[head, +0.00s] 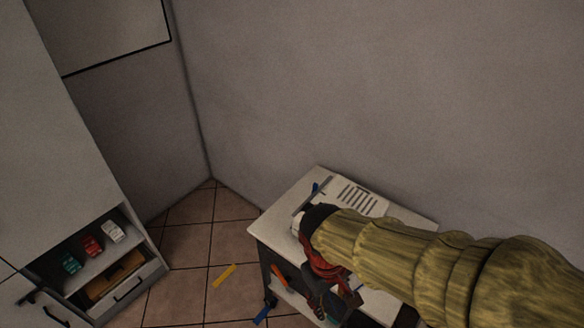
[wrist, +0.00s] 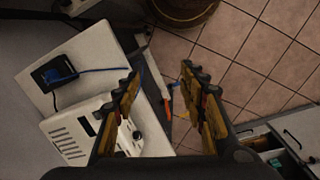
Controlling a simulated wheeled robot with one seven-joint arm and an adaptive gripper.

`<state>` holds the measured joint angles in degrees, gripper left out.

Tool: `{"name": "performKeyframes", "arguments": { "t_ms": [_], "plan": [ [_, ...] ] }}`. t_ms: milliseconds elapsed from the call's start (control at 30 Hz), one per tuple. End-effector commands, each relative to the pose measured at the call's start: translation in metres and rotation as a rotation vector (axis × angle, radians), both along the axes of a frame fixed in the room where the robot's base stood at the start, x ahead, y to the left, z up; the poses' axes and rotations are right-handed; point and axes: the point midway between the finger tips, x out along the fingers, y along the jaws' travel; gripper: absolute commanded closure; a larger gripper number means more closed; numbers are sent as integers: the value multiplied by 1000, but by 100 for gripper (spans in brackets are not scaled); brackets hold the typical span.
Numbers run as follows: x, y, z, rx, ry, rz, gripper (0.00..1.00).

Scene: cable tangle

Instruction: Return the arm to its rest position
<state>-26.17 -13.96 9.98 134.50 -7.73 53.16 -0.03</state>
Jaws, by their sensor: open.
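My arm (head: 400,252), in a yellow-green sleeve, reaches from the lower right over the white table (head: 268,228) in the head view. My gripper (head: 318,300) is dark and hangs at the table's front side, partly hidden by the arm. In the wrist view my gripper (wrist: 160,82) shows two fingers spread apart with nothing between them. Beyond the gap lie the table's edge and the tiled floor.
A white vented device (wrist: 72,135) and a black box (wrist: 54,74) with blue cable lie on the table. An orange piece (head: 280,275) is at its side. A yellow strip (head: 224,275) lies on the floor. A cabinet (head: 150,272) stands left. A brown round container (wrist: 185,10) shows.

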Motion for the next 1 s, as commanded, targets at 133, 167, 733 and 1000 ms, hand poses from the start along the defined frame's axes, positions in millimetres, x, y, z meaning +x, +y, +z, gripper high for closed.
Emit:
{"name": "performKeyframes", "arguments": {
  "t_ms": [133,167,733,1000],
  "plan": [
    [-2,-20,43,130,-136,-164,58],
    [-2,-24,51,152,-164,-195,58],
    [-14,-105,146,250,-519,-504,58],
    [-14,-105,146,249,-518,-503,58]
  ]
}}
